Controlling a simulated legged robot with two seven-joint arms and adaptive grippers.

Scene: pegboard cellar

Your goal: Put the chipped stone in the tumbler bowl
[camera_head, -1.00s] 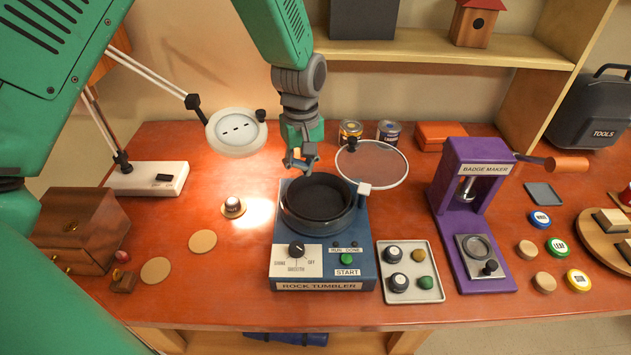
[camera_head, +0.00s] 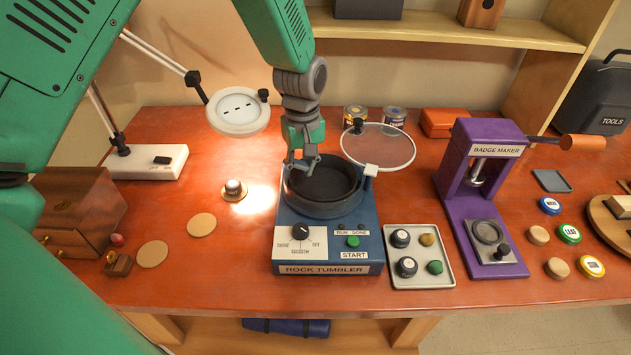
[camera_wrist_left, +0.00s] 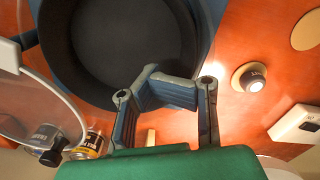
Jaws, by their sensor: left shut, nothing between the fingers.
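The tumbler bowl (camera_head: 325,208) is a dark round bowl on top of the blue rock tumbler (camera_head: 368,235). Its inside looks empty in the wrist view (camera_wrist_left: 125,45). My left gripper (camera_head: 303,160) is shut and empty, over the back left rim of the bowl; its fingers also show in the wrist view (camera_wrist_left: 168,90). A small reddish piece (camera_head: 117,239) is by the wooden drawer box. I cannot tell which one is chipped. My right gripper is out of view.
A clear round lid (camera_head: 385,147) stands open behind the bowl. The purple badge maker (camera_head: 490,135) stands to the right. A small dark-capped pot (camera_head: 234,188) sits on a round disc at the left. A magnifier lamp (camera_head: 238,111) stands at the back left.

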